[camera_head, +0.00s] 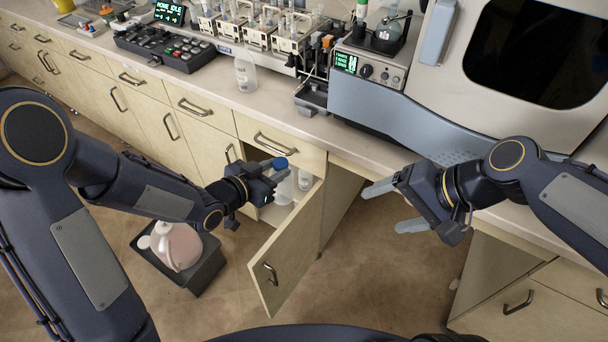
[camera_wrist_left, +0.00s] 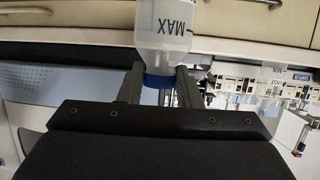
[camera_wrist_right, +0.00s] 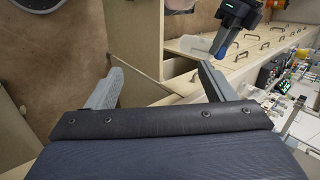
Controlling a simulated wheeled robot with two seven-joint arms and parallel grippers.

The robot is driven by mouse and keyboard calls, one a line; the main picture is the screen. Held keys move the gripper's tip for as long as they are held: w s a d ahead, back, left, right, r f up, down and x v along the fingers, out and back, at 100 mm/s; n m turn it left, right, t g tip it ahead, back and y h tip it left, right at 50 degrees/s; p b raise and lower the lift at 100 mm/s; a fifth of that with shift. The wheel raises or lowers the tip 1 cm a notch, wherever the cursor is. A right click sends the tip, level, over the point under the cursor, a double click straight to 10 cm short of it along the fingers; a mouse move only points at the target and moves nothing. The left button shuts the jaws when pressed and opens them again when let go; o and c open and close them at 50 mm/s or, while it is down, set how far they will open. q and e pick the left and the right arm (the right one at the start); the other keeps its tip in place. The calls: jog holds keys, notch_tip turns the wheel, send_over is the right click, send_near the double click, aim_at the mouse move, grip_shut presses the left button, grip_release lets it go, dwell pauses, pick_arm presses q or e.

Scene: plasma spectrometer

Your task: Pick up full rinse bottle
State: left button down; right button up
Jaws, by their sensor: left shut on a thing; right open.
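A translucent white rinse bottle (camera_head: 284,190) with a blue cap (camera_head: 281,163) is upright at the open cabinet under the counter. My left gripper (camera_head: 272,180) is shut on it near the cap. In the left wrist view, the bottle (camera_wrist_left: 166,28) bears a "MAX" mark, and its blue cap (camera_wrist_left: 159,82) sits between the two fingers. Whether its base touches the shelf is hidden. My right gripper (camera_head: 395,207) is open and empty, in front of the counter to the right of the cabinet door; its spread fingers show in the right wrist view (camera_wrist_right: 160,85).
The cabinet door (camera_head: 290,250) stands open toward me. A clear bottle (camera_head: 245,74) stands on the counter. A black bin (camera_head: 195,276) holding a pinkish container (camera_head: 176,247) is on the floor at left.

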jog(key=w+a+f+m+g+y, duration=0.1)
jog(key=w+a+f+m+y, duration=0.1)
jog(key=w+a+m, duration=0.3)
jog(key=w+a+f+m+g+y, duration=0.1)
jog(key=w+a+f+y, duration=0.15)
jog(key=w, duration=0.45)
jog(key=w+a+f+m, duration=0.2)
jog(key=a+f, duration=0.2)
jog(key=w+a+f+m+y, duration=0.1)
jog(key=w+a+f+m, duration=0.1)
jog(key=a+f, duration=0.2)
jog(key=w+a+f+m+g+y, duration=0.1)
jog(key=w+a+f+m, duration=0.1)
jog(key=a+f, duration=0.3)
jog(key=shift+w+a, duration=0.25)
jog(key=shift+w, duration=0.25)
jog(key=shift+r, duration=0.1)
jog(key=c, duration=1.2)
pick_arm(q)
jog(key=c, duration=1)
grip_release()
pick_arm(e)
jog(key=shift+c, duration=0.2)
